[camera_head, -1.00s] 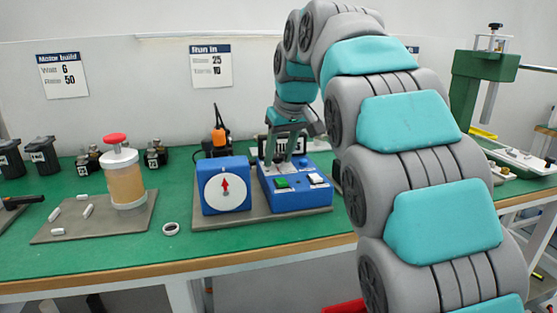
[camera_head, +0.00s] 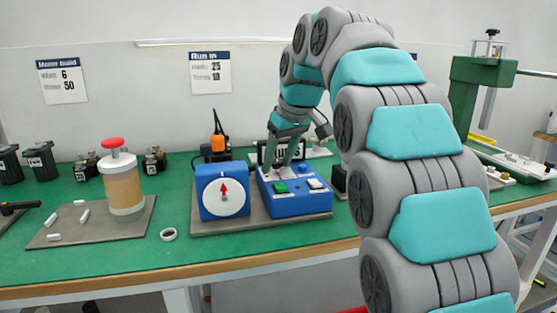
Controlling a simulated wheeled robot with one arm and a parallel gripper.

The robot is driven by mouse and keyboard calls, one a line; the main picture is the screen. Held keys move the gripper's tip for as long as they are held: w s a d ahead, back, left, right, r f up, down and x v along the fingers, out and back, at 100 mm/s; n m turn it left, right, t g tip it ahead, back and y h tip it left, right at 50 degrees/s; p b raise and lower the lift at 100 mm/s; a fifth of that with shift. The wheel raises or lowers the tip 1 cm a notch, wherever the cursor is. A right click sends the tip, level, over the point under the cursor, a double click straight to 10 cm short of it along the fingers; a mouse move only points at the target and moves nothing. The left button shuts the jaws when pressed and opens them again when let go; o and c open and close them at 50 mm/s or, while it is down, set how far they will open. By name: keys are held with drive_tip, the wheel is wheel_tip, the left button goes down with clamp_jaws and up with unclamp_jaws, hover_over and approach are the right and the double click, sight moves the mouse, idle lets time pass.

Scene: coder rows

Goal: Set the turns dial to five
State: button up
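A blue box with a white round dial (camera_head: 226,197) stands left of centre on the bench, its red pointer aimed straight up. To its right is a blue control box (camera_head: 300,205) with a green button (camera_head: 280,187), a white switch (camera_head: 315,184) and a small blue knob (camera_head: 304,168). My gripper (camera_head: 281,170) points down at the back left of the control box's top. Its two fingers show a gap higher up. Their tips are small, and I cannot tell whether they hold a knob there. The markings on the box are too small to read.
A dark display (camera_head: 268,153) stands behind my gripper. Both blue boxes sit on a grey mat (camera_head: 262,223). A jar with a red knob (camera_head: 123,185) and white pieces are at the left. A "Run in" sheet (camera_head: 210,73) hangs behind.

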sight(278, 160)
drive_tip(key=shift+o, duration=0.8)
drive_tip(key=shift+r, duration=0.15)
drive_tip(key=shift+v, duration=2.55)
drive_tip(key=p+v, duration=0.2)
drive_tip(key=shift+s+d+r, duration=0.1)
drive_tip(key=shift+r, duration=0.1)
